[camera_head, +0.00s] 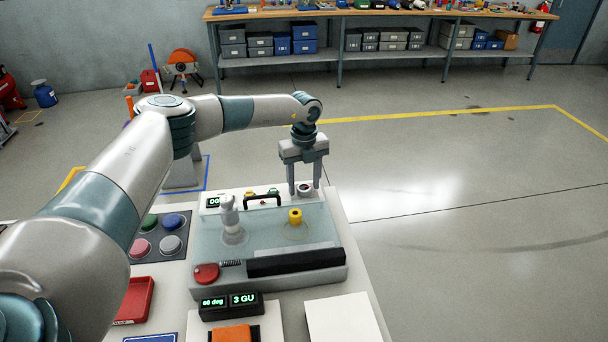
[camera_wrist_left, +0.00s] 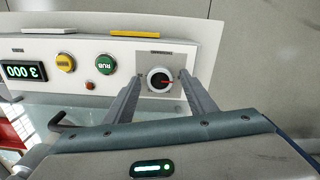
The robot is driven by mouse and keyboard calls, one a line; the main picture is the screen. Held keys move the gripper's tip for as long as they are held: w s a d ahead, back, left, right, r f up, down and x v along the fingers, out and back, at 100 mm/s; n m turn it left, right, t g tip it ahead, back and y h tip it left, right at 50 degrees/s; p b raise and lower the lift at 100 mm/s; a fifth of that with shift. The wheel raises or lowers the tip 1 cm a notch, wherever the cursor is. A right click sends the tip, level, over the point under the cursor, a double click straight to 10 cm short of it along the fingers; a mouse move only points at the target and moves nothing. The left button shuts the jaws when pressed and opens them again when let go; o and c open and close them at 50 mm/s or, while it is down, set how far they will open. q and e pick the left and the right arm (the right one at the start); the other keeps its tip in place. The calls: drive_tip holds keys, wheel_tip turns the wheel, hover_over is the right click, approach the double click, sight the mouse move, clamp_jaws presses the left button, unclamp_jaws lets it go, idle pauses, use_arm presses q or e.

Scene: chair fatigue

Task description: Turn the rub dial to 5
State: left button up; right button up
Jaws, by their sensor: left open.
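In the head view the left gripper (camera_head: 304,190) points down over the dial (camera_head: 305,188) at the panel's back right. The dial's scale is too small to read. My right gripper is not in view.
Beside the dial are a green RUB button (camera_wrist_left: 104,64), a yellow button (camera_wrist_left: 66,62) and a display (camera_wrist_left: 24,72). A black handle (camera_head: 262,198) rises from the clear cover (camera_head: 265,240). A red button (camera_head: 206,273) sits at the front. Free floor lies right of the table.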

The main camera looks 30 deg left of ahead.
sight(304, 187)
use_arm(q)
drive_tip(key=shift+r, duration=0.1)
wheel_tip(304, 187, up, 17)
drive_tip(key=b, duration=0.5)
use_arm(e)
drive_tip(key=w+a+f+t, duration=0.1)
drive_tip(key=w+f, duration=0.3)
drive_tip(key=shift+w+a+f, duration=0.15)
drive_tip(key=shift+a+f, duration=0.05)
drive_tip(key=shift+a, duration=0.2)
use_arm(q)
drive_tip(key=shift+r, duration=0.1)
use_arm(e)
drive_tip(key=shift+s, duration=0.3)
use_arm(q)
drive_tip(key=shift+r, duration=0.1)
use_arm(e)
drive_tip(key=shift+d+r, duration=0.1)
